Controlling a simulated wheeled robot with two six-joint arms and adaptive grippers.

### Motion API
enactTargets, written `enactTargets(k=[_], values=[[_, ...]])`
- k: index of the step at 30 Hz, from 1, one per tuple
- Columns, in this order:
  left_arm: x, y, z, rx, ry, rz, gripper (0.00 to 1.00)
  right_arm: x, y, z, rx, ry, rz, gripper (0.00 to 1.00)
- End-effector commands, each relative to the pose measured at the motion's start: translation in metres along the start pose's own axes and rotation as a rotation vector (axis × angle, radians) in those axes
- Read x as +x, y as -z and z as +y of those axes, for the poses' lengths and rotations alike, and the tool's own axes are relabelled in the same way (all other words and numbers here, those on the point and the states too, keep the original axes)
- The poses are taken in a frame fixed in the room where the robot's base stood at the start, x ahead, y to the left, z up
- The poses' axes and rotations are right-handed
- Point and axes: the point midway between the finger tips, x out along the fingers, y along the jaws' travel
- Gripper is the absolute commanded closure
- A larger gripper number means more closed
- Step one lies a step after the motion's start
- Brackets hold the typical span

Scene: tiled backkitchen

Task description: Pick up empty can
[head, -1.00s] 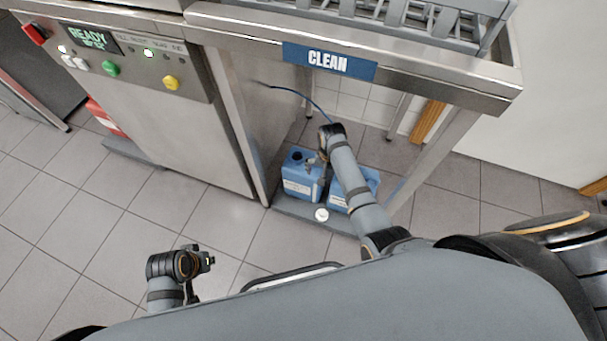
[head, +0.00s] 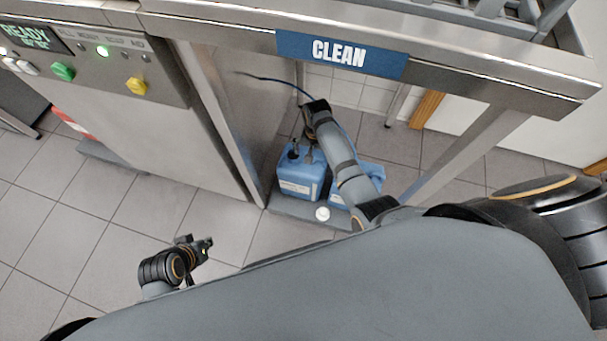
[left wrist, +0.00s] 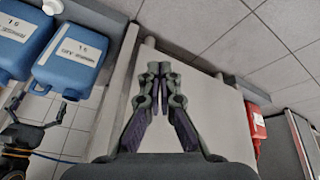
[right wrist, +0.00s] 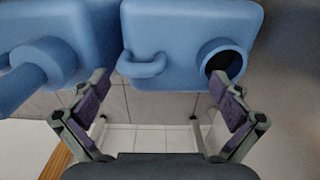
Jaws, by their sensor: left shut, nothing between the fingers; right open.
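Two blue cans stand side by side under the counter in the head view. The left can (head: 300,178) has a pale label and a dark, uncapped mouth; the right can (head: 372,176) is partly behind my right arm. In the right wrist view the uncapped can (right wrist: 190,25) shows its round open mouth and its looped handle (right wrist: 142,68). My right gripper (right wrist: 160,98) is open, its fingers on either side of the handle's line, with no visible grip. It also shows over the left can in the head view (head: 308,153). My left gripper (left wrist: 160,70) is shut and empty, well away from the cans.
The cans stand on a low grey base (head: 285,205) with a white cap (head: 322,213) at its front. The steel counter (head: 450,75) marked CLEAN overhangs my right arm. A steel machine (head: 150,130) stands at left. A blue hose (head: 270,80) hangs behind. Tiled floor in front is free.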

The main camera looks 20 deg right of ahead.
Motion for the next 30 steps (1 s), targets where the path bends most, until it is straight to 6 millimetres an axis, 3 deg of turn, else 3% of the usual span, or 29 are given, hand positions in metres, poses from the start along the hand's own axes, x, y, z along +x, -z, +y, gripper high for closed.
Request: enactTargets(k=[2, 5, 9, 18, 24, 30], values=[[0.016, -0.007, 0.001, -0.007, -0.01, 0.037, 1.0, 0.02, -0.001, 0.0, 0.0, -0.001, -0.002, 0.0], [0.022, 0.015, 0.001, -0.011, -0.013, 0.171, 1.0, 0.037, -0.001, -0.001, 0.0, -0.002, -0.002, 0.0], [0.008, 0.055, -0.001, 0.0, 0.001, 0.303, 1.0, 0.035, -0.001, -0.001, 0.0, -0.001, -0.001, 0.0], [-0.02, 0.122, -0.005, 0.02, 0.021, 0.57, 1.0, 0.047, -0.001, -0.001, 0.0, -0.001, -0.001, 0.0], [-0.031, 0.14, -0.005, 0.026, 0.027, 0.647, 1.0, 0.049, -0.001, -0.001, 0.0, -0.001, -0.001, 0.0], [-0.032, 0.141, -0.005, 0.026, 0.027, 0.651, 1.0, 0.049, -0.001, -0.001, 0.0, -0.001, -0.001, 0.0]])
